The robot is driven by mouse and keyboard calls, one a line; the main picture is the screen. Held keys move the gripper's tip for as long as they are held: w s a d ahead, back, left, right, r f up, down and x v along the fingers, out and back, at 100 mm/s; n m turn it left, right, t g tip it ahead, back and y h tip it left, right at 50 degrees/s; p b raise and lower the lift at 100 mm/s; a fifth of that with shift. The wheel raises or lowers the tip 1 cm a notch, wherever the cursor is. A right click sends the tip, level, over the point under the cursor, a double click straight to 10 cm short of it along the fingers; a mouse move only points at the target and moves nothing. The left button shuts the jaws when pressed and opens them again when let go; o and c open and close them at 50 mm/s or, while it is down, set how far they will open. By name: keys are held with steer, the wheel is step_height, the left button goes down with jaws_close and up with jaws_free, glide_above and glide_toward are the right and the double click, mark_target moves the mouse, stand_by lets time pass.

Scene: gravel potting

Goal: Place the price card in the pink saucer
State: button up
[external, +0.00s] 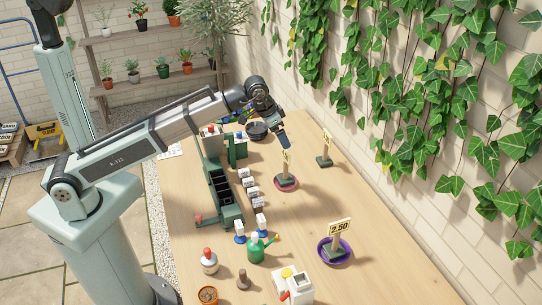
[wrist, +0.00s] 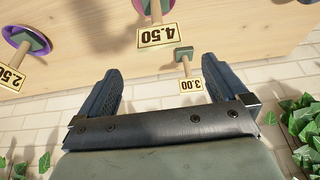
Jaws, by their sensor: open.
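In the external view this card (external: 286,158) and the pink saucer (external: 293,186) are near the table's middle. A smaller card marked 3.00 (wrist: 191,85) has its green base on bare table; in the external view it (external: 325,149) is nearer the wall. A card marked 2.50 (external: 340,227) stands in a purple saucer (external: 347,258). My gripper (external: 284,143) is open and empty above the table; in the wrist view its fingers (wrist: 160,72) are wide apart.
A green rack (external: 222,197) with dark compartments and several small white-topped blocks stands left of the pink saucer. The ivy-covered wall borders the right.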

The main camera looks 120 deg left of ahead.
steer(key=shift+v, duration=1.25)
